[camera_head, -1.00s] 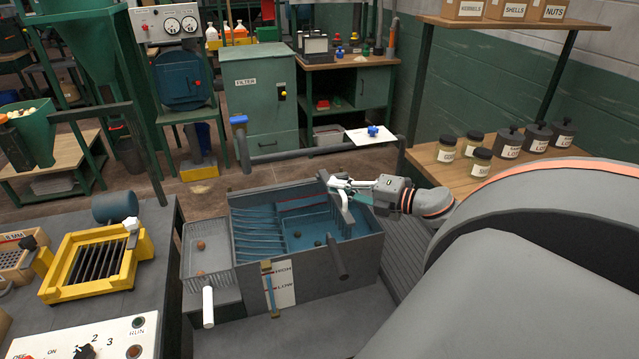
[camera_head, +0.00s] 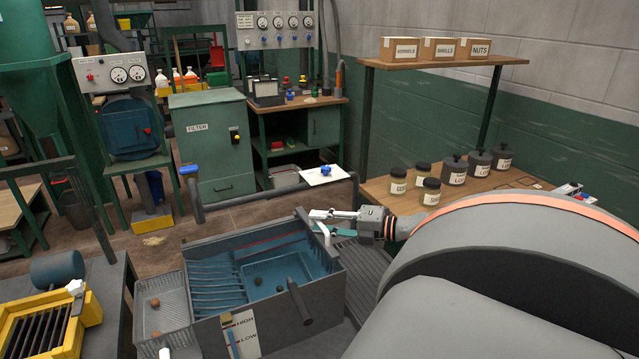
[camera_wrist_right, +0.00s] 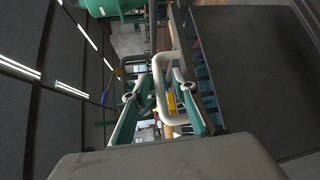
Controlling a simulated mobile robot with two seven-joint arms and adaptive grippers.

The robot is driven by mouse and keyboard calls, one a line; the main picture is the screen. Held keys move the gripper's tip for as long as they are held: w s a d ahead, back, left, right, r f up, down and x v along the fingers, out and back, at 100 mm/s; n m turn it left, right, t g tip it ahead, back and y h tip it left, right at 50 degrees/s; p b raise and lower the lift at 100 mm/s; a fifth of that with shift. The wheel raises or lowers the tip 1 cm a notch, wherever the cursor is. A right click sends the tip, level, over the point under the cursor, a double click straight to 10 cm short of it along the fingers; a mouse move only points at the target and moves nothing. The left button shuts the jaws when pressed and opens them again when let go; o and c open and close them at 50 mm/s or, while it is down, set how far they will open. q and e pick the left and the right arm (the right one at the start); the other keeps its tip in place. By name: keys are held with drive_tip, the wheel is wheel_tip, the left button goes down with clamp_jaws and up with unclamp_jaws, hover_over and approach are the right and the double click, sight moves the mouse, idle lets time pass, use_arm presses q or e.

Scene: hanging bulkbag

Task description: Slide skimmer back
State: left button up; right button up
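My right gripper (camera_head: 322,224) is at the right rim of the grey water tank (camera_head: 216,325). Its fingers are apart. In the right wrist view the gripper (camera_wrist_right: 160,95) has a pale looped handle (camera_wrist_right: 164,60) between its fingers, which looks like the skimmer's handle. I cannot tell whether either finger touches it. The rest of the skimmer is not clear in either view. The tank holds blue water with curved ribs on the left and a rectangular recess on the right, where small dark nuts (camera_head: 258,281) lie. My left gripper is not in view.
A wire basket (camera_head: 148,315) with brown nuts hangs at the tank's left side. A pipe (camera_head: 260,197) runs behind the tank. A shelf with labelled jars (camera_head: 455,170) stands at the right.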

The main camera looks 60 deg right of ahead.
drive_tip(key=shift+a, duration=0.1)
drive_tip(key=v, duration=1.2)
idle(0.5)
